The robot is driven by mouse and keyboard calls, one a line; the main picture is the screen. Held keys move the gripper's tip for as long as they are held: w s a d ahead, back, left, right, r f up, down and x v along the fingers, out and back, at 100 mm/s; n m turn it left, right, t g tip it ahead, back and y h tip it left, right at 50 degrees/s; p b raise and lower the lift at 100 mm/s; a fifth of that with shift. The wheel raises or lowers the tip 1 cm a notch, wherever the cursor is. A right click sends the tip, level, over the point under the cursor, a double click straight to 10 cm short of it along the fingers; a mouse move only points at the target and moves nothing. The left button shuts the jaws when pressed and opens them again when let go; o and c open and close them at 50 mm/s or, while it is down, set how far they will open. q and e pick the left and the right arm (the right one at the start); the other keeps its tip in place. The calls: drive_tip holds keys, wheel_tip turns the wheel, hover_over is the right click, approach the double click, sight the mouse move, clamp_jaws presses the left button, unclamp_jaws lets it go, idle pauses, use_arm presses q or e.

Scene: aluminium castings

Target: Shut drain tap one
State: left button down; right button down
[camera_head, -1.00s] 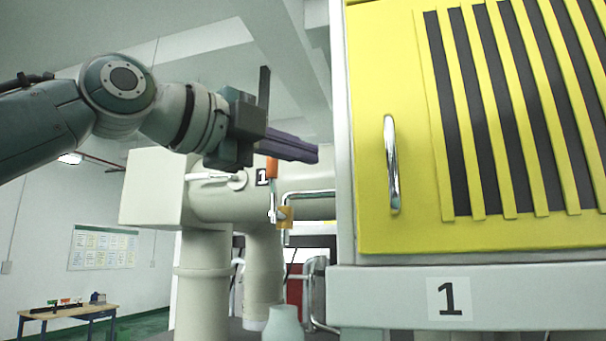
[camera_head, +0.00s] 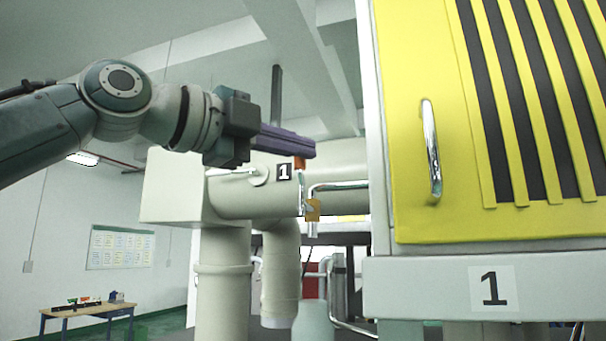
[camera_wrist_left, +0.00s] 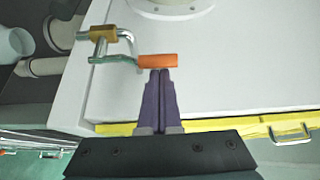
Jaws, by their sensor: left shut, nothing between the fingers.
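Drain tap one has a brass body (camera_head: 312,209) on a bent chrome pipe, beside a black "1" label (camera_head: 284,172). Its lever stands upright in the head view, with an orange grip (camera_head: 300,163) at the top, partly hidden by my left gripper (camera_head: 312,149). The purple fingers are shut and empty, level with the top of the grip. In the left wrist view the left gripper's fingertips (camera_wrist_left: 160,72) are right at the side of the orange grip (camera_wrist_left: 157,61); I cannot tell whether they touch. The brass body (camera_wrist_left: 103,33) is up and left there. My right gripper is out of view.
A yellow cabinet door (camera_head: 410,150) with a chrome handle stands close on the right, above a ledge marked "1". Thick pale pipes (camera_head: 223,290) lie below the tap. A pale bottle-shaped thing (camera_head: 313,322) stands under the outlet. A small table (camera_head: 88,308) is far left.

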use_arm(q)
drive_tip(key=shift+w+a+n+t+b, duration=0.1)
drive_tip(key=shift+a+n+t+b, duration=0.2)
drive_tip(key=shift+b, duration=0.25)
drive_tip(key=w+a+f+n+t+y+b, duration=0.1)
drive_tip(key=n+t+b, duration=0.4)
drive_tip(key=n, duration=0.5)
drive_tip(key=w+a+f+n+t+y+b, duration=0.1)
drive_tip(key=a+f+n+t+y+b, duration=0.3)
drive_tip(key=n+b, duration=0.6)
drive_tip(key=shift+w+a+f+n+t+b, duration=0.15)
drive_tip(key=shift+a+f+n+t+b, duration=0.2)
drive_tip(key=shift+a+f+n, duration=0.5)
drive_tip(key=shift+a+m, duration=0.1)
drive_tip(key=shift+m, duration=0.15)
drive_tip(key=shift+r, duration=0.1)
